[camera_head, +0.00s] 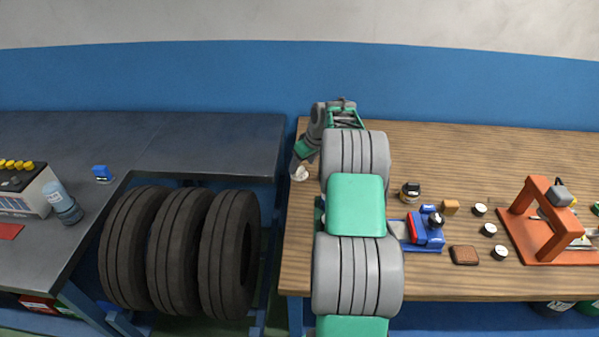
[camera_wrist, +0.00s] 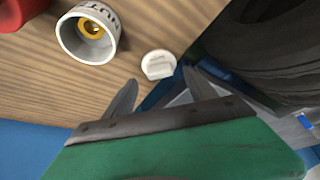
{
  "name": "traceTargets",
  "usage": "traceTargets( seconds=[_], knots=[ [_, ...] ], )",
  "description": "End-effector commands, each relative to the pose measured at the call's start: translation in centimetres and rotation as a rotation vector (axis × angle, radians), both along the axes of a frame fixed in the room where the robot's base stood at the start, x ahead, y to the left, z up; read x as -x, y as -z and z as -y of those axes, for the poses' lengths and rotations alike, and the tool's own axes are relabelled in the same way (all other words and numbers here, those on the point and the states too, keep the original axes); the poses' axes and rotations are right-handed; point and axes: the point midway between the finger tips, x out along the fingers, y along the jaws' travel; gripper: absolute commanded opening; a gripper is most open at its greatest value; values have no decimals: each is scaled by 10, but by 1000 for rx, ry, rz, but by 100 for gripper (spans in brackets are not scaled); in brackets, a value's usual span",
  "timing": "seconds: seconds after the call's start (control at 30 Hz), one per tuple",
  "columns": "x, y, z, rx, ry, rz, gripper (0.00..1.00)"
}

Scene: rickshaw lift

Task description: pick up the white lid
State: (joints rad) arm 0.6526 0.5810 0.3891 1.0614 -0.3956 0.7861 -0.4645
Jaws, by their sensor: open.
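The white lid (camera_wrist: 158,64) is a small round cap with a raised grip bar, lying on the wooden table near its edge in the wrist view. In the head view it appears as a small white spot (camera_head: 301,174) at the table's left edge. My gripper (camera_wrist: 160,79) is open and empty. Its two fingertips lie to the left and right of the lid in the picture, with the lid just beyond them. I cannot tell the remaining height. In the head view my arm hides part of the table.
A red object (camera_wrist: 18,12) is in the corner. Black tyres (camera_head: 180,250) stand beyond the table edge. A blue vise (camera_head: 428,232) and an orange press (camera_head: 545,225) are right.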

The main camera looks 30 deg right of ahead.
Motion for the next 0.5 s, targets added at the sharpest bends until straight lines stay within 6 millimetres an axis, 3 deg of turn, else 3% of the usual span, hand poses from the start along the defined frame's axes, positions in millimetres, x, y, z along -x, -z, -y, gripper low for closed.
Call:
traceTargets(
  seconds=[0.2, 0.4, 0.5],
  knots=[
    [-12, 30, -2, -1, 0, -2, 65],
    [-13, 32, -2, 0, 0, 0, 65],
    [-13, 32, -2, 0, 0, 0, 58]
  ],
)
